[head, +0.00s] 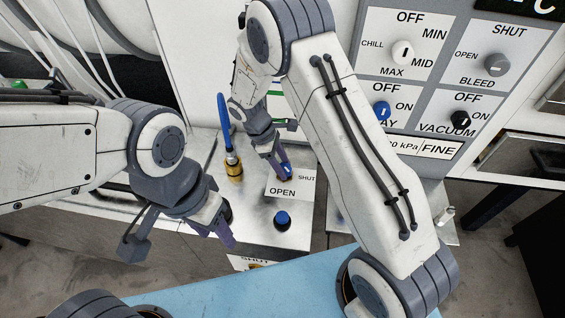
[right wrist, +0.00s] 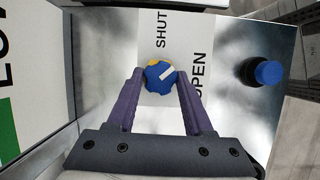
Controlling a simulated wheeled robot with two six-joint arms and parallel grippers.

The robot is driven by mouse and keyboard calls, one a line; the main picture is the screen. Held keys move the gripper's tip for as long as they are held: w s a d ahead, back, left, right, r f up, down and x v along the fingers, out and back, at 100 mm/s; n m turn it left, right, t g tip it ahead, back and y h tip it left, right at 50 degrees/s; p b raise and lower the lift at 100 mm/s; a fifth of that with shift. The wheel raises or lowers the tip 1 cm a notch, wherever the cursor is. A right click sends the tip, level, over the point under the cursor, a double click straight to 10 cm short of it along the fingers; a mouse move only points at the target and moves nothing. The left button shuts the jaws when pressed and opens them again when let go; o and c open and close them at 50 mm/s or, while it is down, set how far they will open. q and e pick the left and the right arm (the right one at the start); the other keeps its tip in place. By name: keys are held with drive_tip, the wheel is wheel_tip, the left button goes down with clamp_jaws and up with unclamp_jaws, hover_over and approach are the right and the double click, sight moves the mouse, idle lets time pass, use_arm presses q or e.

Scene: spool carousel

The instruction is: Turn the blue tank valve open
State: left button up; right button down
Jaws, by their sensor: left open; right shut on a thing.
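The blue tank valve knob (right wrist: 158,77) sits on the OPEN/SHUT label plate (right wrist: 199,50) in the right wrist view, with a bit of yellow at its edge. Its white mark slants to the upper right, between the words SHUT and OPEN. My right gripper (right wrist: 160,80) is shut on the knob, one purple finger on each side. In the head view my right gripper (head: 284,172) is at the label plate and mostly hides the knob. My left gripper (head: 229,232) is open and empty, left of the plate and apart from it.
A blue-capped black post (head: 282,219) stands on the metal top in front of the plate. A brass fitting (head: 234,167) with an upright blue lever (head: 224,120) stands to the left. A panel of knobs (head: 440,62) is at the right, a blue surface (head: 240,285) in front.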

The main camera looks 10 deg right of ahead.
drive_tip(key=m+g+y, duration=0.1)
drive_tip(key=m, duration=0.3)
drive_tip(key=shift+w+d+m+p, duration=0.1)
drive_tip(key=shift+w+m+p, duration=0.05)
drive_tip(key=shift+m+p, duration=0.2)
drive_tip(key=shift+d+m+g+y, duration=0.1)
drive_tip(key=shift+m+g+y, duration=0.5)
drive_tip(key=shift+m, duration=1.25)
drive_tip(key=shift+c, duration=1.4)
unclamp_jaws()
drive_tip(key=b+v, duration=0.1)
drive_tip(key=v, duration=0.6)
drive_tip(key=shift+r, duration=0.3)
